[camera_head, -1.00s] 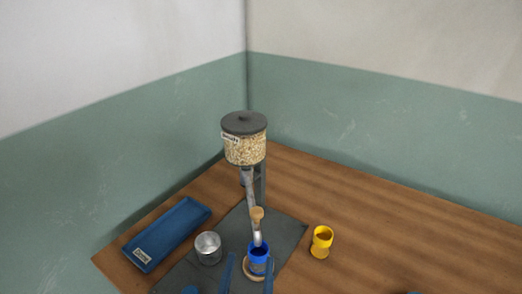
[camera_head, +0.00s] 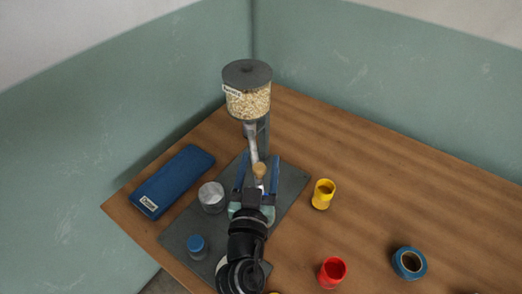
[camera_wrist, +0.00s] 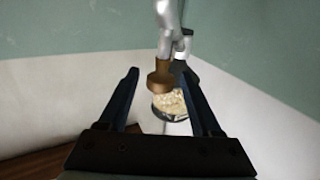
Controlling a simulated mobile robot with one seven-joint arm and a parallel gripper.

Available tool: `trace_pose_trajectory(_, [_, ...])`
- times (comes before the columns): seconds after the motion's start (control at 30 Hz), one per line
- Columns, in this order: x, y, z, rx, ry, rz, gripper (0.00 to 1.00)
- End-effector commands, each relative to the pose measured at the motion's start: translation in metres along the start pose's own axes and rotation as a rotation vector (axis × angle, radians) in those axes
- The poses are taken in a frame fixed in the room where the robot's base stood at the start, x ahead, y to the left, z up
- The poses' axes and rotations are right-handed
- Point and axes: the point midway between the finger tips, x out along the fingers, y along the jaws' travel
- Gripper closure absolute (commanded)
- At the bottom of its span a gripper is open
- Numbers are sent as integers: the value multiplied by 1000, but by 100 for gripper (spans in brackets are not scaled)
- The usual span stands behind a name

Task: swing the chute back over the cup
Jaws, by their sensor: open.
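The metal chute (camera_head: 253,148) hangs down from under the grain hopper (camera_head: 248,102), with a tan wooden knob (camera_head: 260,170) near its lower end. My gripper (camera_head: 257,168) is open, its blue fingers on either side of the knob. In the wrist view, the knob (camera_wrist: 160,85) shows between the open fingers (camera_wrist: 157,72), with the chute (camera_wrist: 168,35) above it; I cannot tell whether either finger touches it.
A metal can (camera_head: 212,197) and a blue-topped piece (camera_head: 196,245) stand on the dark mat (camera_head: 290,190) at left. A blue tray (camera_head: 173,180) lies further left. A yellow cup (camera_head: 323,194), a red cup (camera_head: 332,272) and a blue roll (camera_head: 409,263) stand at right.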

Motion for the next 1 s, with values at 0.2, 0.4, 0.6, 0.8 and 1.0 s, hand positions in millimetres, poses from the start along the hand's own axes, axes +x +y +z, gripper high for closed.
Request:
trace_pose_trajectory(0.2, [22,0,0,0,1,-1,35])
trace_pose_trajectory(0.4, [26,0,0,1,0,-1,35])
trace_pose_trajectory(0.6, [26,0,0,1,0,-1,38])
trace_pose_trajectory(0.8, [26,0,0,1,0,0,74])
trace_pose_trajectory(1.0, [26,0,0,1,0,0,100])
